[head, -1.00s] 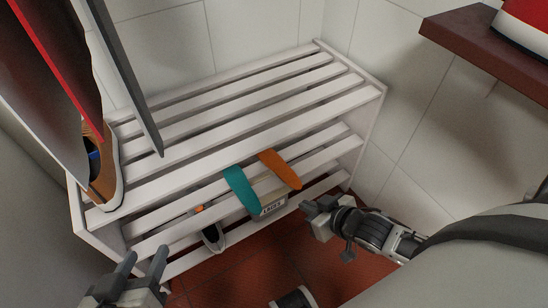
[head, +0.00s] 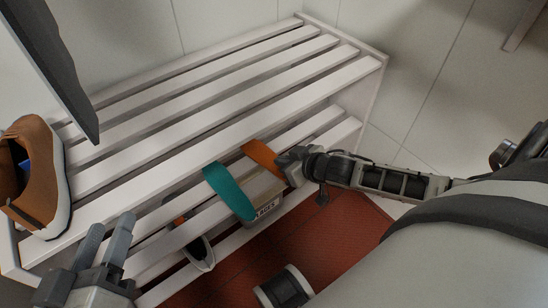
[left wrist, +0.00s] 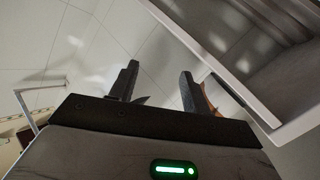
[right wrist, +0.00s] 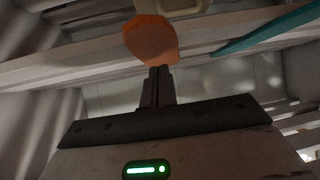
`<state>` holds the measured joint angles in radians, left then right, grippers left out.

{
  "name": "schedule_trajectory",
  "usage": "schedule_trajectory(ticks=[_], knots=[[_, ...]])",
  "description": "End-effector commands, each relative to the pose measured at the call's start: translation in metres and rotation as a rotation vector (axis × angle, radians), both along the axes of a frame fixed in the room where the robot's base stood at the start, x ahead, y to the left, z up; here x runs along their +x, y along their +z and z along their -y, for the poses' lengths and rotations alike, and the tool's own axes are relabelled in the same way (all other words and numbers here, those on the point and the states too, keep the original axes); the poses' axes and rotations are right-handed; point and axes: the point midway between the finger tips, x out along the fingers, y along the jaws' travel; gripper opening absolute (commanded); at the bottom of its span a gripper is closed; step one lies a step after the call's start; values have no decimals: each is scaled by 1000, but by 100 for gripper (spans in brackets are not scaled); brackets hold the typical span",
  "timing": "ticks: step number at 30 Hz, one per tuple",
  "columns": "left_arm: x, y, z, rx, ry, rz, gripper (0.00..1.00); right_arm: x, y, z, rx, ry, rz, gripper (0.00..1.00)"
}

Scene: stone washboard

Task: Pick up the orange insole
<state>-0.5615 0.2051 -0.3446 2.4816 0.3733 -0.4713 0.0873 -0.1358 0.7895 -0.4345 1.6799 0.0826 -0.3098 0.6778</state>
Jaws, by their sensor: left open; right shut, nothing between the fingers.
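In the right wrist view the insole (right wrist: 152,40) is just beyond the tips of my shut, empty right gripper (right wrist: 158,72). Whether they touch cannot be told. My left gripper (head: 110,236) is open and empty at the lower left, in front of the rack.
A teal insole (head: 230,191) lies left of the orange one. A box (head: 266,205) and a dark shoe (head: 199,250) are lower in the rack (head: 205,110). A brown shoe (head: 38,175) stands on the top shelf. A dark hanging panel (head: 55,65) is at upper left.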

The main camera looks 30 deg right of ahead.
Motion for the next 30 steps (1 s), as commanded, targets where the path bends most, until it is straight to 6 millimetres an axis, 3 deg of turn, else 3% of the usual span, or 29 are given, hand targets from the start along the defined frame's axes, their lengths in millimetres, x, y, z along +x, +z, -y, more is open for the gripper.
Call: schedule_trajectory(ticks=[6, 12, 28, 30], knots=[[0, 2, 3, -77, -10, 14, 48, 37, -2, -7, -1, 0, 2, 0], [9, 19, 0, -49, 3, 136, 48, 33, -13, -7, 1, -3, -4, 0], [7, 19, 0, -45, -1, 94, 48, 23, -18, -6, -1, -4, -15, 0], [1, 8, 1, -42, -1, 24, 48, 17, -18, -5, -1, -4, -18, 0]])
